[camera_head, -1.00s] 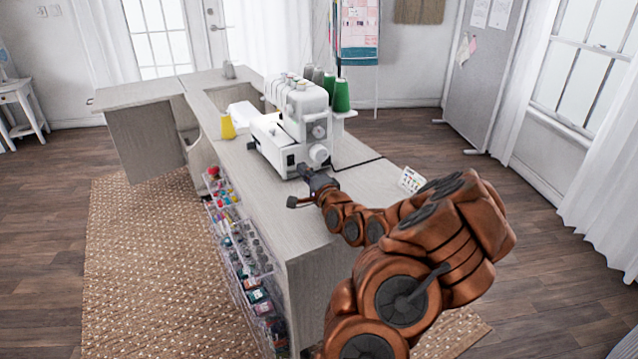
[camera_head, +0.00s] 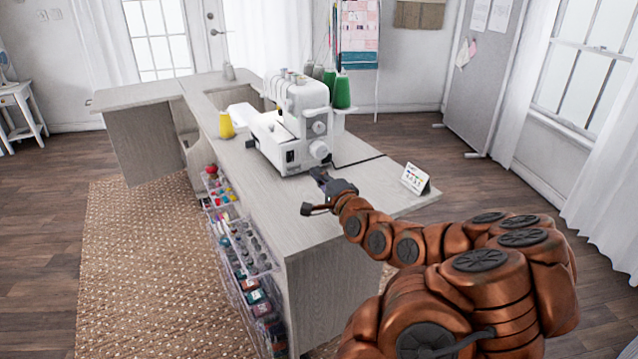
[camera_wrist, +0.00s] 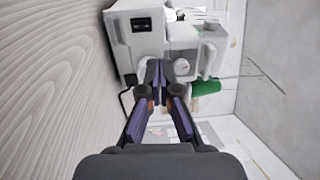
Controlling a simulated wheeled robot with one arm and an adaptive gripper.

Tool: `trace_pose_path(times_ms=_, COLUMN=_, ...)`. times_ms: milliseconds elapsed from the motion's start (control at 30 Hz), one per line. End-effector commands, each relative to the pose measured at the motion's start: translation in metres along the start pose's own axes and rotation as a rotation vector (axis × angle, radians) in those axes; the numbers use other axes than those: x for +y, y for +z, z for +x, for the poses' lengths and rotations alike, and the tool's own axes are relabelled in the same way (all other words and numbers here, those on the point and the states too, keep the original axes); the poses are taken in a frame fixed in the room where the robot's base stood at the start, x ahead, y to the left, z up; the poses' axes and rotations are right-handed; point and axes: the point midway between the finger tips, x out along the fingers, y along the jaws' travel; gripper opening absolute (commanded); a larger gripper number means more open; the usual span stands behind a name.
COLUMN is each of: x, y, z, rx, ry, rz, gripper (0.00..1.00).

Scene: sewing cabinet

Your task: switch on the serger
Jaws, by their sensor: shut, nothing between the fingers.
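The white serger (camera_head: 292,125) stands on the cabinet top. Its right end, with round knobs and a dark rectangular panel low on the side, faces my gripper. My gripper (camera_head: 320,175) is just in front of that end, shut and empty, with a visible gap to the machine in the head view. In the wrist view the serger (camera_wrist: 160,38) appears turned on its side, and my gripper's fingertips (camera_wrist: 157,66) are together and overlap its lower edge in the picture. The dark panel (camera_wrist: 141,25) shows to the upper left of the fingertips. I cannot tell its switch position.
Green thread cones (camera_head: 342,93) stand behind the serger. A yellow cone (camera_head: 227,126) stands left of it. A small card stand (camera_head: 415,179) is on the right of the cabinet top (camera_head: 290,215). A dark cord runs right of the serger. Clear racks (camera_head: 240,245) hang on the cabinet's side.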

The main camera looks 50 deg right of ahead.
Motion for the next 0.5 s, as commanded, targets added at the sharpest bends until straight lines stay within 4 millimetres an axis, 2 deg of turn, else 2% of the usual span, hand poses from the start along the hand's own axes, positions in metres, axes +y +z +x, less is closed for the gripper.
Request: trace_pose_path(times_ms=500, x=-0.0034, y=0.0032, z=-0.0077, rx=-0.009, ry=-0.004, rz=-0.005, gripper=0.0)
